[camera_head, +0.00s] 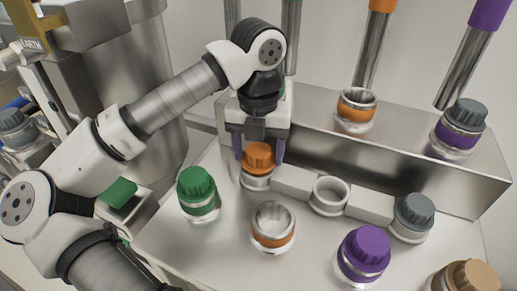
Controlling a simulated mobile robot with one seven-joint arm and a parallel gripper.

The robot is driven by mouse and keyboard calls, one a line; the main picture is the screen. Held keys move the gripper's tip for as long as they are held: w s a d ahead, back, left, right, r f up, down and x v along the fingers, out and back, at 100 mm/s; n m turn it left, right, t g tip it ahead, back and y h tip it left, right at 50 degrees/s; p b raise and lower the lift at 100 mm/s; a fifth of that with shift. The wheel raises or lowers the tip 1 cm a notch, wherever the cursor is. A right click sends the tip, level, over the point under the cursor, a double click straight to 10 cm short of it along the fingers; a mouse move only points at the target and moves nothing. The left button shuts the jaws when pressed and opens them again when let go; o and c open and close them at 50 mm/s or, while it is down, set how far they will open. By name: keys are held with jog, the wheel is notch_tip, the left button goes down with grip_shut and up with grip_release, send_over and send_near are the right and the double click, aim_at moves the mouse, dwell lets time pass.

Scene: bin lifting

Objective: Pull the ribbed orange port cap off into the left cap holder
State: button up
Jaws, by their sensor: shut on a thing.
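The ribbed orange port cap (259,155) is between the two purple fingers of my gripper (259,152), which is shut on it from above. The cap is right over the left cap holder (257,181), a pale ring at the left end of a white bar. It looks to be at or in the ring's mouth; I cannot tell whether it is fully seated. The orange-banded port (357,108) on the steel ledge is open and has no cap on it.
The middle holder ring (330,195) is empty; the right one has a grey cap (415,210). A green-capped bottle (197,190), an open orange-banded bottle (273,226) and a purple-capped bottle (365,252) stand in front. A grey-capped purple port (460,124) is on the ledge.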

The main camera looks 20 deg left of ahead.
jog(key=shift+f+b, duration=0.75)
jog(key=shift+b, duration=0.15)
dwell(0.9)
jog(key=o, duration=1.2)
jog(key=shift+o, duration=0.2)
jog(key=shift+r, duration=0.15)
notch_tip(320, 180, up, 14)
jog(key=shift+f, duration=0.2)
